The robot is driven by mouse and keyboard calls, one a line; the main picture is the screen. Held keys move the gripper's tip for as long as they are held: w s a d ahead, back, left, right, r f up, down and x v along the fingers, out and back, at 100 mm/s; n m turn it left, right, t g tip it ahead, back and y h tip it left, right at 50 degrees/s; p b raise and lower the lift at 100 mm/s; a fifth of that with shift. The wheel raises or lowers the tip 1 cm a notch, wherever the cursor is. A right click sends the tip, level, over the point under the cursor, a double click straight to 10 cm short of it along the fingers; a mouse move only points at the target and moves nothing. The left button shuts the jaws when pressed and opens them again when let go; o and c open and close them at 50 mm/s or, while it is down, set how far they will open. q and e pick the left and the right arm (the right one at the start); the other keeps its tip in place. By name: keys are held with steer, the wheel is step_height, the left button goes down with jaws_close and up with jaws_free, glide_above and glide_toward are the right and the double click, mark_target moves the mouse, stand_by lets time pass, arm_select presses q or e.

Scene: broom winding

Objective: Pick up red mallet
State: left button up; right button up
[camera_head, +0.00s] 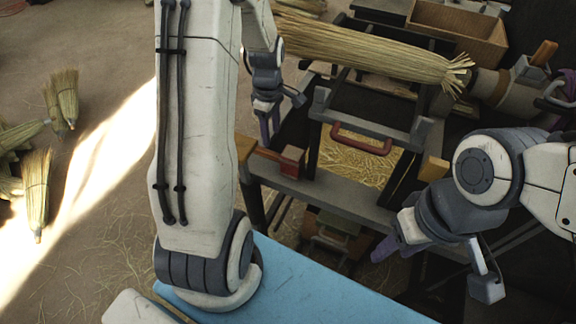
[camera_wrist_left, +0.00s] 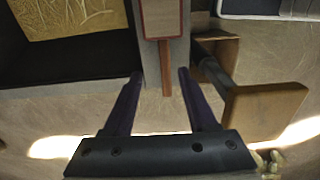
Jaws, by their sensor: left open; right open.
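The red mallet (camera_head: 292,160) lies on the near left edge of the grey workbench frame, with its brown handle pointing left. In the left wrist view the mallet's head (camera_wrist_left: 161,20) is at the top centre, and its handle comes down toward the gap between my fingers. My left gripper (camera_head: 270,120) is open and empty, just behind and left of the mallet in the head view; its dark purple fingers (camera_wrist_left: 160,88) are spread either side of the handle's line. My right gripper (camera_head: 385,248) is open, low on the right, away from the mallet; its fingers partly overlap in view.
A large straw bundle (camera_head: 370,48) lies across the bench top. A straw-filled tray with a red handle (camera_head: 362,140) is right of the mallet. A wooden block on a dark shaft (camera_wrist_left: 265,108) stands close to my left fingers. A blue surface (camera_head: 290,285) is in front.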

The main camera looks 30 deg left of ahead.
mark_target(272, 153)
arm_select(q)
step_height(272, 153, down, 5)
steer(key=shift+s+f, duration=0.1)
steer(key=shift+f, duration=0.1)
steer(key=f, duration=0.4)
steer(key=shift+s+d+f+b, duration=0.15)
steer(key=shift+s+d+b, duration=0.1)
steer(key=shift+s+b, duration=0.15)
steer(key=shift+w+f, duration=0.1)
steer(key=shift+f, duration=0.4)
jaws_close()
